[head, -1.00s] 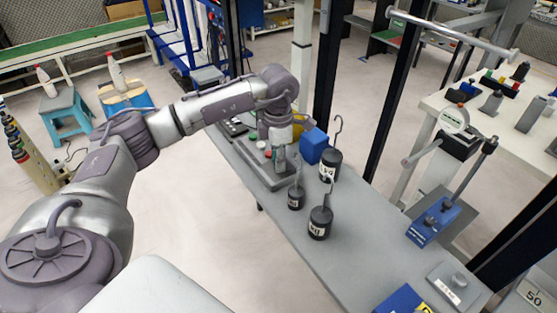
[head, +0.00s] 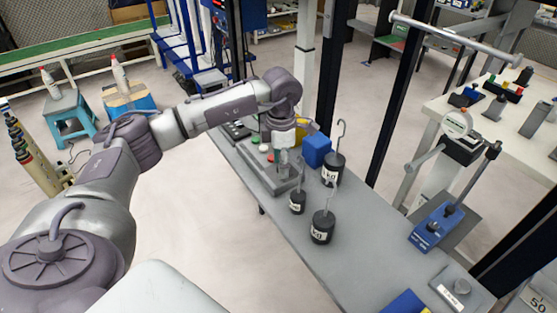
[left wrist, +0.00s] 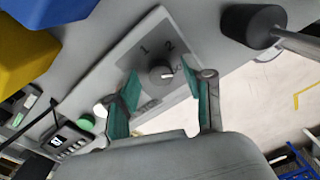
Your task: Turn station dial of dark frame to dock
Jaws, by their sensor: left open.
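The station dial (left wrist: 161,73) is a dark round knob with a white pointer mark on a grey plate (left wrist: 130,60). The numbers 1 and 2 are printed beside it; another label, to the right, is too small to read. The pointer faces right, toward that label. My left gripper (left wrist: 171,80) is open, its two green-padded fingers on either side of the dial, with no clear contact visible. In the head view, my left gripper (head: 283,160) points down over the grey station base (head: 262,178) and hides the dial. My right gripper is not in view.
Black weights with hooks (head: 322,228) stand just right of the station base on the grey bench (head: 285,240). A blue block (head: 316,149) and a yellow one sit behind the gripper. Dark posts (head: 392,95) rise beyond the bench. A blue device (head: 436,226) stands at right.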

